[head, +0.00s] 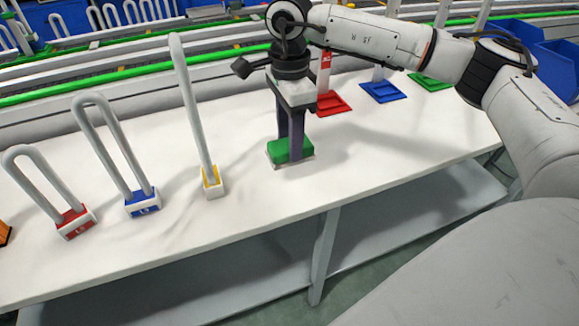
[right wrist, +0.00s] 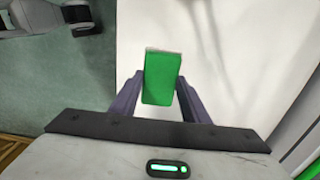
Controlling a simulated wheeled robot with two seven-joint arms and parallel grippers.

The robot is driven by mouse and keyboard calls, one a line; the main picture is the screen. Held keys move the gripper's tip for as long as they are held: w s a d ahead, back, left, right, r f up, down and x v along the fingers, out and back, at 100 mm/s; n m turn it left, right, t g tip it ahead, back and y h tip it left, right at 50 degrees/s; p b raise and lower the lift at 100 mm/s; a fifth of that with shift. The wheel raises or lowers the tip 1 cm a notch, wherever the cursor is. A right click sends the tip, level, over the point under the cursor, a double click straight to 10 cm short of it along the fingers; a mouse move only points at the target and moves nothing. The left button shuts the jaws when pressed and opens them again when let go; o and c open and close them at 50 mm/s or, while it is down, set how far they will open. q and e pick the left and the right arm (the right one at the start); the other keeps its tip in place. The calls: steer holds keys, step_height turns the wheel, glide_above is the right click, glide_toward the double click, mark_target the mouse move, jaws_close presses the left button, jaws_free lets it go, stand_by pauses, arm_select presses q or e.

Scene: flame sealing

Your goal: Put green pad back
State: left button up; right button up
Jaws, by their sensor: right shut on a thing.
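The green pad (head: 290,151) is a small block low over the white table. My right gripper (head: 290,140) points straight down and is shut on it, one finger on each side. In the right wrist view the green pad (right wrist: 162,78) sits between the two dark fingers (right wrist: 160,95). A pale edge shows under the pad; I cannot tell whether it touches the table. What appears to be my left gripper (right wrist: 78,15) shows only in part at the top left of the right wrist view, and its jaws are unclear.
Grey looped tubes stand on red (head: 75,221), blue (head: 142,202) and yellow (head: 212,183) bases to the left. Red (head: 333,104), blue (head: 383,93) and green (head: 430,83) square frames lie at the back right. The table (head: 400,145) is clear at front right.

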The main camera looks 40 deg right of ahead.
steer(key=shift+f, duration=0.9)
step_height(320, 180, down, 4)
steer(key=shift+f, duration=0.25)
arm_select(q)
steer(key=shift+w+a+r, duration=0.15)
steer(key=shift+w, duration=0.1)
arm_select(e)
steer(key=shift+f, duration=0.15)
steer(key=o, duration=1)
arm_select(q)
steer(key=shift+s+f, duration=0.2)
